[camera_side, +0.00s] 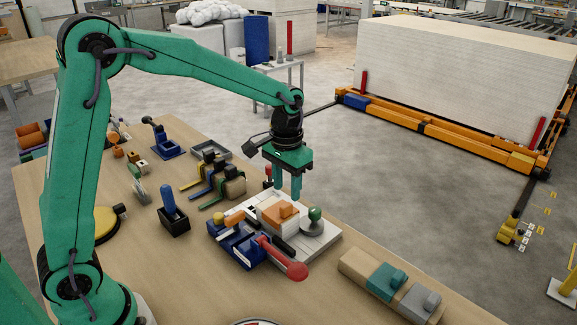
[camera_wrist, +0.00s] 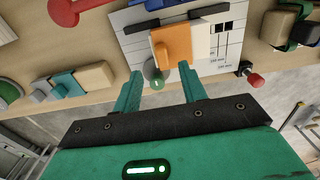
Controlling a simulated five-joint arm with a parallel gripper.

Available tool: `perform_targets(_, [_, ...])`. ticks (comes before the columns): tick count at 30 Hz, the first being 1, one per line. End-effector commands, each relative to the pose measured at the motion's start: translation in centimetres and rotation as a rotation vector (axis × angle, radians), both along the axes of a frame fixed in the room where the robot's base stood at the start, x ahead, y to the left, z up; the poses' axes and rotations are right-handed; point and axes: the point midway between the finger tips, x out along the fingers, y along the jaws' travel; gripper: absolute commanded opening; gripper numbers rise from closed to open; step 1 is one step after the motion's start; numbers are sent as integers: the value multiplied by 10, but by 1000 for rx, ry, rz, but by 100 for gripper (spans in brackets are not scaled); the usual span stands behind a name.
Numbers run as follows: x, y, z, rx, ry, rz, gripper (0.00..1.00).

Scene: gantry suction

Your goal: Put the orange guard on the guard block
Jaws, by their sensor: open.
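The orange guard (camera_side: 281,213), with a raised grip on top, sits on a pale block on the white fixture plate (camera_side: 326,242). In the wrist view the guard (camera_wrist: 176,44) lies just beyond my fingertips. My gripper (camera_side: 287,194) is open, pointing down above the guard and apart from it; its spread, empty fingers (camera_wrist: 162,75) also show in the wrist view. A long tan block (camera_side: 357,262) at the front right, probably the guard block, carries a teal guard (camera_side: 385,279) and a grey guard (camera_side: 419,301). Its left end is bare.
A green-knobbed post (camera_side: 315,214) stands close right of the orange guard. A blue clamp with a red handle (camera_side: 283,262) lies in front. Several coloured hooked tools (camera_side: 215,178) stand behind left. Bare table lies between the fixture and the tan block.

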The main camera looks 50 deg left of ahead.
Motion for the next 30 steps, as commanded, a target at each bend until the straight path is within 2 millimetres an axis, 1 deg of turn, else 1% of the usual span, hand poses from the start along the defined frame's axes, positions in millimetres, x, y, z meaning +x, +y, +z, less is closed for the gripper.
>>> perform_targets(3, [0, 0, -9, 0, 1, 0, 42])
perform_targets(13, [-1, 1, -16, 0, 1, 0, 42])
perform_targets(17, [-1, 2, -28, 0, 2, 1, 42])
perform_targets(24, [-1, 3, -55, 0, 1, 0, 42])
perform_targets(27, [-1, 3, -61, 0, 0, 0, 42])
perform_targets(30, [-1, 3, -64, 0, 0, 0, 42])
